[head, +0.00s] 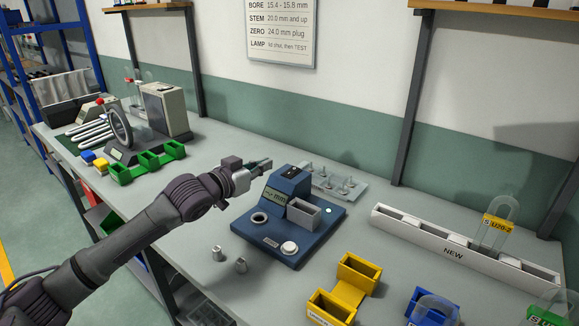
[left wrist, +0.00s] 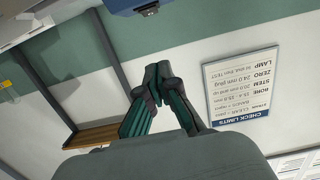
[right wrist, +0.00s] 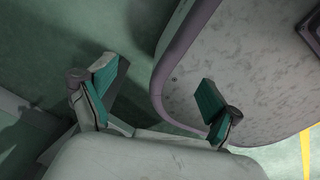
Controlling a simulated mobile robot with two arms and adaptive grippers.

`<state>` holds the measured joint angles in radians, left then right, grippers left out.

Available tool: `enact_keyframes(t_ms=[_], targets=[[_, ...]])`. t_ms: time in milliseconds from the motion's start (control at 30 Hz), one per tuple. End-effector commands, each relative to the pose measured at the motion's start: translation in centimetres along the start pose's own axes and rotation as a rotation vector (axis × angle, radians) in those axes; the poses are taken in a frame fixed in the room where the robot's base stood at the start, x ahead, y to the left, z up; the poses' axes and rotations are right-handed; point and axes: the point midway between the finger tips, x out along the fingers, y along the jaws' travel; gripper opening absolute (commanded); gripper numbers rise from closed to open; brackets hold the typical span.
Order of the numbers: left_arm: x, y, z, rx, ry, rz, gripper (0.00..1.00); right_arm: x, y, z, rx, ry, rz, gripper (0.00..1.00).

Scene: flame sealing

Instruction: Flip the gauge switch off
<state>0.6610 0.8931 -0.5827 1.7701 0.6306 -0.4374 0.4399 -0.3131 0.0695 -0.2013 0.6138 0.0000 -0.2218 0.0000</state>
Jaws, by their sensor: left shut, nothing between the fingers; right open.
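The blue gauge (head: 318,238) sits on the bench in the middle of the head view. It has a display reading "mm", a ring-shaped socket, a grey block and a white round button. A small dark switch (head: 291,171) is on top of its raised housing; its position is too small to tell. My left gripper (head: 267,163) is shut and empty, beside the housing top, apart from the switch in the picture. In the left wrist view its fingertips (left wrist: 157,75) are together, and a blue edge of the gauge (left wrist: 125,6) shows at the top. My right gripper (right wrist: 158,82) is open and empty.
A clear tray with pegs (head: 335,185) stands behind the gauge. A yellow bin (head: 350,285) and two small metal parts (head: 240,265) are in front. A long white "NEW" rack (head: 470,255) is at right. Green bins (head: 150,165) and a grey instrument (head: 165,110) are at left.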

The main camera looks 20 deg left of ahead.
Motion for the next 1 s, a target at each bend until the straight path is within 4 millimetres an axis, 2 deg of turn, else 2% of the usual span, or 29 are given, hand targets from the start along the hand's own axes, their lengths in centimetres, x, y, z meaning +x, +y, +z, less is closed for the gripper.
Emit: enact_keyframes(t_ms=[167,367,533,700,833,1000], targets=[[2.2,0.0,-0.3,-0.002,0.003,0.0,0.0,-0.5,0.5,-0.5,-0.002,0.006,0.006,0.9],[6.5,0.0,-0.3,-0.002,0.002,0.0,0.0,-1.2,1.0,-1.7,-0.004,0.024,0.012,0.9],[9.8,0.1,-0.3,0.0,0.001,0.0,0.0,-1.6,1.2,-1.8,-0.004,0.025,0.015,0.9],[10.4,0.0,2.4,0.0,-0.002,0.0,0.0,-1.8,1.3,-1.7,-0.004,0.024,0.016,0.9],[10.7,0.0,3.5,0.001,0.0,0.0,0.0,-1.9,1.3,-1.6,-0.004,0.023,0.016,0.9],[10.7,0.0,3.9,0.002,0.001,0.0,0.0,-1.9,1.3,-1.4,-0.003,0.019,0.015,0.9]])
